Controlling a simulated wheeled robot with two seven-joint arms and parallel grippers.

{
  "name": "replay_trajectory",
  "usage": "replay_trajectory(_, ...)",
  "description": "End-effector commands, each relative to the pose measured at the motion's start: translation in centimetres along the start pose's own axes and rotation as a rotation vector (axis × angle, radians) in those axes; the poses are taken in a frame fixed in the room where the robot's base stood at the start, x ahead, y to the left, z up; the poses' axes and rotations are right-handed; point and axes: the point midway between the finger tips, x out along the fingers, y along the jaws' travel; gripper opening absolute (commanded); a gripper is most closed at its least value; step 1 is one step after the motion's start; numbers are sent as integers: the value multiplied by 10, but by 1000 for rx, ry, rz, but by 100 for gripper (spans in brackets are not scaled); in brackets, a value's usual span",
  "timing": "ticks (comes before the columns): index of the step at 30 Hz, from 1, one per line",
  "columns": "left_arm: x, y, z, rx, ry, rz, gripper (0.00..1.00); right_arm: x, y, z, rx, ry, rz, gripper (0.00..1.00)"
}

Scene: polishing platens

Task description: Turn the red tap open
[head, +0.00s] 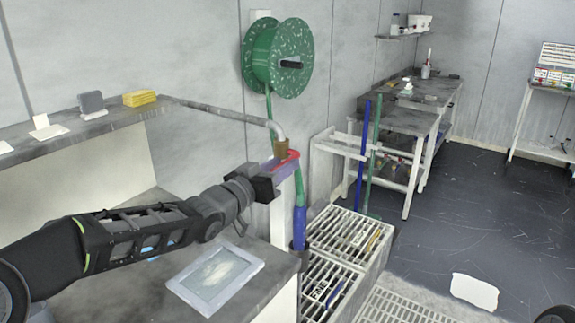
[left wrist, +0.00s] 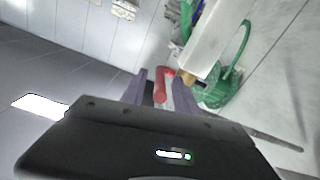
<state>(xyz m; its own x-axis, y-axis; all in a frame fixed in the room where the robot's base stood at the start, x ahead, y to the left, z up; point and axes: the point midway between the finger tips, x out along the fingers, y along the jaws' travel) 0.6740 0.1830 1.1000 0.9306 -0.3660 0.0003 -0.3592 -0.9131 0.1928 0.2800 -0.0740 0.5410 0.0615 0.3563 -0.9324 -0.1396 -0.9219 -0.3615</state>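The red tap (head: 287,157) shows as a small red lever below a brass fitting (head: 282,148) at the end of a grey pipe. My left gripper (head: 284,166) is at the tap, its purple fingers at the lever and partly hiding it. In the left wrist view, the red lever (left wrist: 164,84) shows between the two spread fingers of the left gripper (left wrist: 163,92). The fingers look apart, with gaps beside the lever; I cannot tell whether either one touches it. My right gripper is in neither view.
A green hose reel (head: 292,60) hangs on the wall above. A green hose with a blue nozzle (head: 300,228) hangs just right of the tap. A framed plate (head: 215,277) lies on the bench below my left arm. Slatted racks (head: 345,235) stand to the right.

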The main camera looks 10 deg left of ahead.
Motion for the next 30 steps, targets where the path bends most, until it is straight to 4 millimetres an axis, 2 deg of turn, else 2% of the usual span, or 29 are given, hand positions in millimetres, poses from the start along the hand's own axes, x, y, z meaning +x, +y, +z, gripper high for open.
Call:
replay_trajectory(3, 16, 1, 0, -2, 3, 3, 36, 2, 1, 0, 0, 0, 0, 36)
replay_trajectory(6, 24, 1, 0, 0, 2, 2, 36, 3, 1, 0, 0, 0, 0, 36)
replay_trajectory(16, 26, 0, 0, 1, -1, 0, 35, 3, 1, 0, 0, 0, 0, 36)
replay_trajectory(27, 26, 0, 0, 1, -1, 0, 5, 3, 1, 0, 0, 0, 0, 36)
replay_trajectory(30, 26, 0, 0, 1, -1, 0, 0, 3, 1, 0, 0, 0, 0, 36)
